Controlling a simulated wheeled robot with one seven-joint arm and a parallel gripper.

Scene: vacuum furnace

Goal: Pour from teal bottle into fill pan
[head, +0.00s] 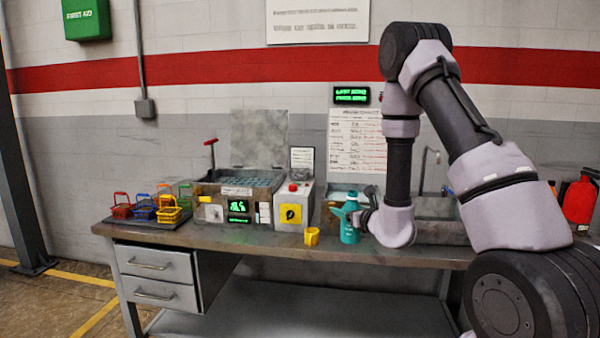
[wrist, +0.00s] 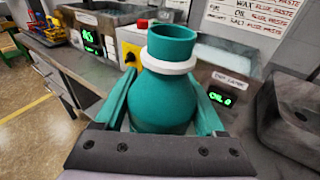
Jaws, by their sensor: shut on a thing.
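The teal bottle (head: 349,222) stands upright or nearly so at the right part of the workbench in the head view, its body facing me. My gripper (head: 366,218) is at its right side, shut on it. In the wrist view the bottle (wrist: 165,92) fills the middle, with a pale ring around its neck and its open mouth at the top. The fingers of my gripper (wrist: 162,112) lie on both sides of its body. A small yellow cup (head: 312,237) stands on the bench just left of the bottle. I cannot tell which thing is the fill pan.
The bench (head: 270,242) holds an open-lidded tank (head: 238,200) with a green display, and a control box (head: 293,206) with a red button. Coloured baskets (head: 145,207) sit on a tray at the left. A second tank with a display (wrist: 225,85) is behind the bottle.

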